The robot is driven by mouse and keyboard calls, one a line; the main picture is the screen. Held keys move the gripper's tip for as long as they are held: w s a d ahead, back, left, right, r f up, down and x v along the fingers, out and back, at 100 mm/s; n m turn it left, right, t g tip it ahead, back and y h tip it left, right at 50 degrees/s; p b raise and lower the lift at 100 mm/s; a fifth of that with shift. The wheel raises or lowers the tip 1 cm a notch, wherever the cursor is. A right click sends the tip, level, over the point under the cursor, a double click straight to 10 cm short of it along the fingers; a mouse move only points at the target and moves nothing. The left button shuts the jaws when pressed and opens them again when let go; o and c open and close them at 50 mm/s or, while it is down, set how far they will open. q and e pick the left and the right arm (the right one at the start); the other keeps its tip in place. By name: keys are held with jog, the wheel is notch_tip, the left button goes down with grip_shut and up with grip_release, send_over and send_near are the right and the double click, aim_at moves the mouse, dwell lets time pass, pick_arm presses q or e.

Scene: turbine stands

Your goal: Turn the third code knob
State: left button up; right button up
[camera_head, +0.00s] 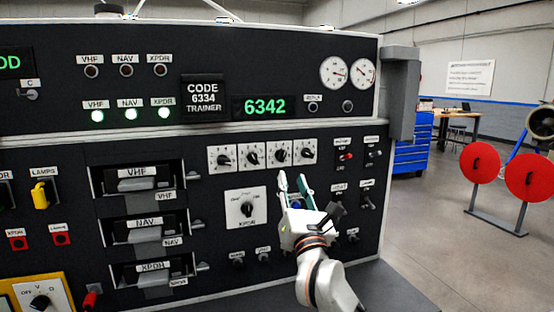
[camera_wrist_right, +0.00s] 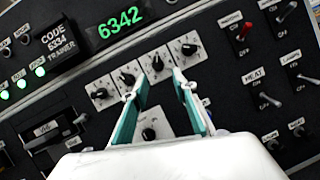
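The code knobs are several black knobs on white square plates in a row. The third code knob (camera_head: 278,155) from the left also shows in the right wrist view (camera_wrist_right: 157,64). My right gripper (camera_head: 291,180) is open, with its fingers pointing at the panel just below the third and fourth knobs. In the right wrist view the third knob shows just beyond and between the two fingertips (camera_wrist_right: 160,78), with nothing held. I cannot tell whether the fingers touch the panel. The green display (camera_head: 264,107) reads 6342. The sign (camera_head: 203,97) reads CODE 6334 TRAINER. My left gripper is not in view.
The larger XPDR knob (camera_head: 246,208) sits below the code knobs. Toggle switches, one with a red tip (camera_head: 346,156), stand right of the gripper. Drawer handles (camera_head: 140,184) jut out on the left. Open floor lies right of the panel.

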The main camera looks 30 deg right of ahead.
aim_at(283, 158)
jog(key=shift+m, duration=0.4)
jog(key=shift+a+p+x, duration=0.15)
jog(key=shift+p+x, duration=0.05)
jog(key=shift+x, duration=2.05)
jog(key=shift+a+p+x, duration=0.1)
jog(key=shift+p+x, duration=0.05)
jog(key=shift+x, duration=2.1)
jog(key=shift+w, duration=0.1)
grip_shut()
